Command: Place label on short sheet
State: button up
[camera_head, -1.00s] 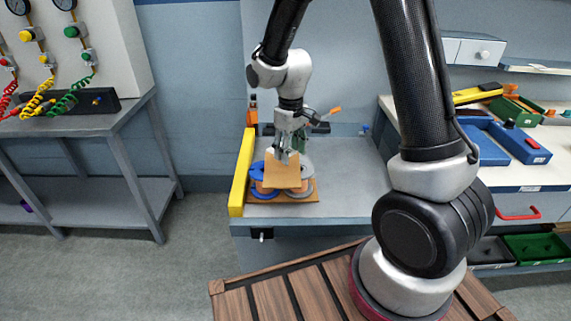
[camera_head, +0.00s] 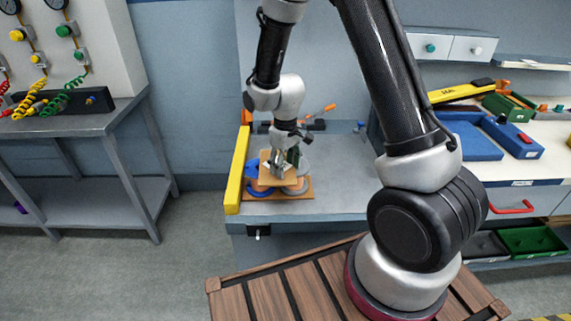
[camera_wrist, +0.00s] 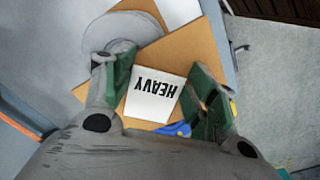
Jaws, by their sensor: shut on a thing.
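A white label with "HEAVY" in black letters (camera_wrist: 157,95) lies between the two green-padded fingers of my gripper (camera_wrist: 162,86) in the wrist view. My gripper is shut on it. The tan sheet (camera_wrist: 192,48) shows beneath and behind the label; I cannot tell whether the label touches it.
Blue (camera_head: 259,189) and grey (camera_head: 302,168) pulleys sit around the sheet on a wooden board (camera_head: 304,191). A yellow bar (camera_head: 237,171) stands along the bench's left edge. The grey bench top (camera_head: 343,185) is clear to the right. A blue tray (camera_head: 472,143) is on the right-hand bench.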

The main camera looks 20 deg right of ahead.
jog(key=shift+o, duration=0.2)
jog(key=shift+s+f, duration=0.1)
jog(key=shift+f, duration=0.35)
jog(key=o, duration=0.6)
notch_tip(320, 180, up, 14)
jog(key=f, duration=0.1)
notch_tip(320, 180, up, 7)
jog(key=m+t, duration=0.1)
send_over(285, 170)
jog(key=s+d, duration=0.4)
jog(key=s+d+r+m+t, duration=0.1)
jog(key=s+d+r, duration=0.2)
jog(key=s, duration=0.3)
jog(key=s+d+r+m+t, duration=0.1)
jog(key=s+d+r+m, duration=0.1)
jog(key=s, duration=0.5)
jog(key=s+d+r+m+t, duration=0.1)
jog(key=s+d+r, duration=0.2)
jog(key=s+r, duration=0.2)
jog(key=shift+s+d, duration=0.35)
jog(key=shift+s, duration=0.3)
